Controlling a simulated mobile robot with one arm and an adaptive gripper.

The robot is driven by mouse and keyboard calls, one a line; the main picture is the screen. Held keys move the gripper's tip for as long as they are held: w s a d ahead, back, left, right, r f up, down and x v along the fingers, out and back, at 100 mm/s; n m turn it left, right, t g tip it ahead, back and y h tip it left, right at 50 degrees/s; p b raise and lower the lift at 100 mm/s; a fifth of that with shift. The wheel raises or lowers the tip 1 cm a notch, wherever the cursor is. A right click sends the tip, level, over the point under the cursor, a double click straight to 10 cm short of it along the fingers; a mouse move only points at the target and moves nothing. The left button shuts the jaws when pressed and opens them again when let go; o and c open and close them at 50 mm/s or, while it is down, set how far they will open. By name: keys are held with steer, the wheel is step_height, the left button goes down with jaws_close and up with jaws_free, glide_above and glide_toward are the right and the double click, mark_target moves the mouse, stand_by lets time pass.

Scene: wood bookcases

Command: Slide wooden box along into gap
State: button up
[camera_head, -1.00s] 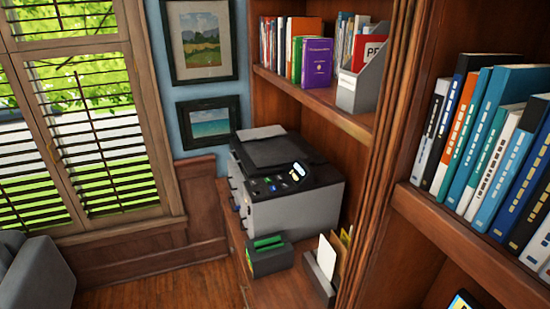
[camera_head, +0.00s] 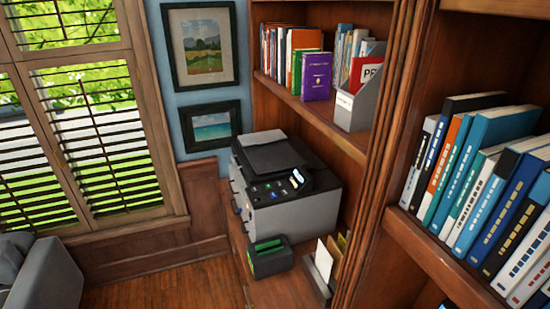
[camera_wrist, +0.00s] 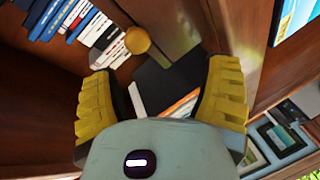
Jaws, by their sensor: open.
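I cannot make out a wooden box for certain in either view. In the wrist view, my gripper (camera_wrist: 160,78) is open, its two yellow ridged fingers spread wide with nothing clearly held. A black flat-faced object (camera_wrist: 165,78) and an orange-and-white edge (camera_wrist: 180,104) show beyond and between the fingers; how far off they are I cannot tell. A round yellow-brown object (camera_wrist: 137,40) shows above them, close to the wood. The gripper does not show in the head view.
The wood bookcase's right shelf (camera_head: 440,265) holds a leaning row of books (camera_head: 480,190). A printer (camera_head: 285,190) stands on the low cabinet left of it, with a dark green-topped holder (camera_head: 270,257) in front.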

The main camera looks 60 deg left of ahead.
steer(key=p+x, duration=0.1)
steer(key=x, duration=0.1)
steer(key=p+x, duration=0.2)
steer(key=x, duration=0.1)
steer(key=shift+a+r, duration=0.1)
steer(key=shift+r, duration=0.15)
steer(key=shift+w+f+p, duration=0.3)
steer(key=shift+w+f, duration=0.05)
steer(key=shift+w, duration=0.1)
steer(key=shift+o, duration=0.2)
steer(key=c, duration=1)
steer(key=shift+f, duration=0.1)
jaws_close()
